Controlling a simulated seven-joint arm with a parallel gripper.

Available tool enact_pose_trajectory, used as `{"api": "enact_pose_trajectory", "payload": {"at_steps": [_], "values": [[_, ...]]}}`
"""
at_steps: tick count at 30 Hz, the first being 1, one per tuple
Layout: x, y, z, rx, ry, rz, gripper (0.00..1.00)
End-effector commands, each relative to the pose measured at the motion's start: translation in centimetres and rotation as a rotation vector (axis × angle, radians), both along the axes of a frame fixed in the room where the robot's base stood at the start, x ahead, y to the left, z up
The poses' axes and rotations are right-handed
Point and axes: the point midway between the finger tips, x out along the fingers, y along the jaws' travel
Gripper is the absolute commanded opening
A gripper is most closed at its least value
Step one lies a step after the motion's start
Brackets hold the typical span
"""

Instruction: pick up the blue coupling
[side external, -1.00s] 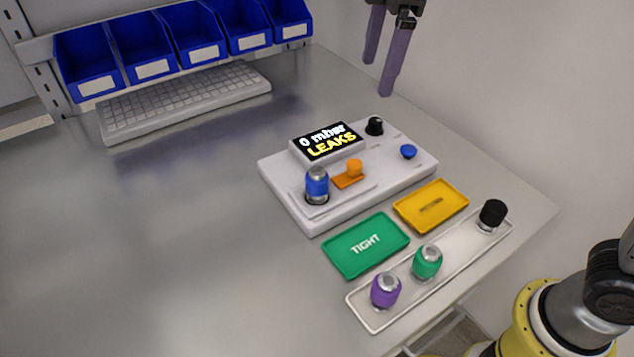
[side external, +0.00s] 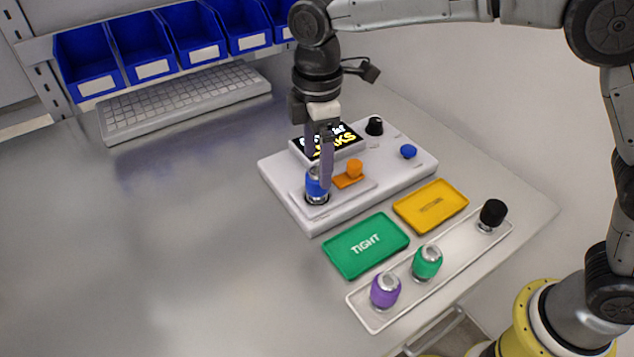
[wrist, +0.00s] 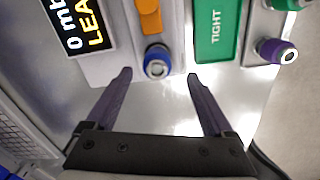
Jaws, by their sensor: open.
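The blue coupling (side external: 315,187) stands upright in its seat on the white test unit (side external: 275,170). In the wrist view the blue coupling (wrist: 157,62) shows from above, with its metal ring, just beyond the fingertips and between their lines. My gripper (side external: 322,172) is open, pointing down at the coupling in the side view, with one finger partly in front of it. In the wrist view my gripper (wrist: 160,76) has its two purple fingers wide apart, with nothing between them. Whether a finger touches the coupling cannot be told.
An orange lever (side external: 350,175) sits close beside the coupling, and a display (side external: 345,141) stands behind. A green tray (side external: 350,262), a yellow tray (side external: 431,206) and a clear tray (side external: 450,262) with purple, green and black couplings lie in front. The table's left side is clear.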

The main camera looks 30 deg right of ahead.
Motion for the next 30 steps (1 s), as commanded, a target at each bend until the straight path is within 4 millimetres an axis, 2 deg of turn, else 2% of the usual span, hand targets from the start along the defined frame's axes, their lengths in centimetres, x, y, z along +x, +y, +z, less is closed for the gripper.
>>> {"api": "enact_pose_trajectory", "payload": {"at_steps": [12,21,23,30], "values": [[0.4,0.0,-4.8,0.0,0.002,0.0,0.87],[0.4,0.0,-5.4,-0.001,0.001,0.0,0.87],[0.4,0.0,-5.4,-0.001,0.001,0.0,0.8],[0.5,0.0,-5.3,0.0,0.0,0.0,0.37]]}}
